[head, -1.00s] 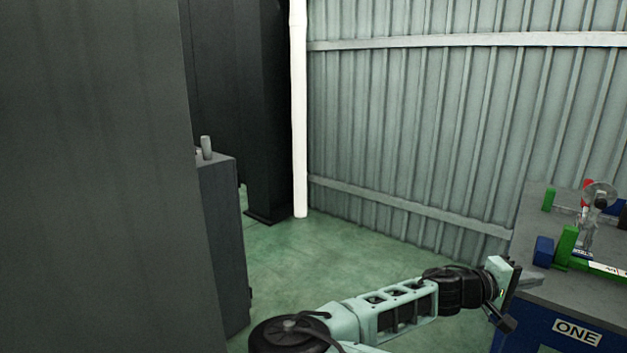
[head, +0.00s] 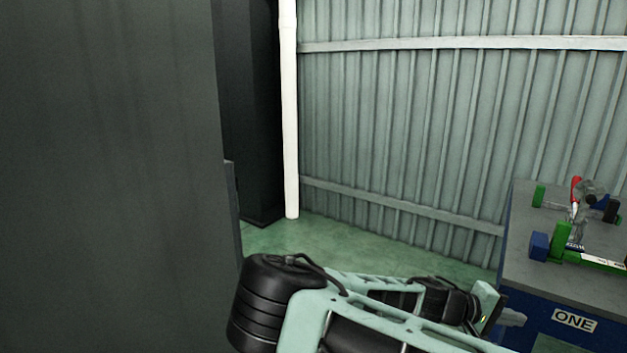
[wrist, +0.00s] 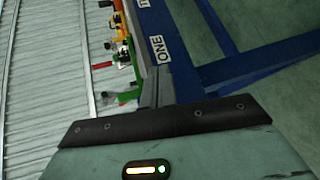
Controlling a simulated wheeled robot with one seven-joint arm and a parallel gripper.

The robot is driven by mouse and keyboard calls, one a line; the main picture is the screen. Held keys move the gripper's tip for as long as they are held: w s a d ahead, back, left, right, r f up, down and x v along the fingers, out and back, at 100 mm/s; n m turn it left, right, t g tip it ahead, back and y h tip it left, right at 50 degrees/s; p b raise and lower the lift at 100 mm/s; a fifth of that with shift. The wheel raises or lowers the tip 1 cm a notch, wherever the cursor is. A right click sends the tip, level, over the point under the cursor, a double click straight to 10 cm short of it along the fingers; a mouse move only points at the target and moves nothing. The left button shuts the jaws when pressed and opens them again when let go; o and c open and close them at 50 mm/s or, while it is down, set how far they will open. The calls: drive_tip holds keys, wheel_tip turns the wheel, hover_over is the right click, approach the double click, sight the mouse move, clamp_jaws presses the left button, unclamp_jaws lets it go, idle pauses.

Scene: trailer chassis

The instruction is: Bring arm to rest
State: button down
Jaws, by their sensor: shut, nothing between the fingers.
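My gripper (head: 488,304) is at the lower right of the head view, at the end of my folded arm and in front of the workbench's near left corner. It is shut and holds nothing. My arm's black joint and pale green links lie across the bottom of the head view.
A blue workbench with a grey top (head: 545,285) and a "ONE" label (head: 575,320) stands at the right, bearing green, red and blue parts. A large dark panel (head: 110,180) fills the left. Beyond are green floor (head: 300,240), a white pipe (head: 290,120) and a corrugated wall (head: 430,120).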

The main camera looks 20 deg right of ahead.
drive_tip(key=s+a+n+y+p, duration=0.1)
drive_tip(key=s+a+y+p, duration=0.3)
drive_tip(key=a, duration=0.7)
drive_tip(key=s+a+n+y+b, duration=0.1)
drive_tip(key=s+a+y, duration=0.1)
drive_tip(key=a+y, duration=0.65)
drive_tip(key=s+a+r+n+t+y+p, duration=0.1)
drive_tip(key=s+a+r+n+t+p, duration=0.1)
drive_tip(key=a+r, duration=0.8)
drive_tip(key=s+a+r+n+t+y+p, duration=0.1)
drive_tip(key=s+a+r+n+t+p, duration=0.1)
drive_tip(key=s+a+r+n, duration=0.3)
drive_tip(key=a+r, duration=0.4)
drive_tip(key=r, duration=0.2)
drive_tip(key=shift+a+r+n, duration=0.3)
drive_tip(key=shift+a+r, duration=0.05)
drive_tip(key=shift+r, duration=0.05)
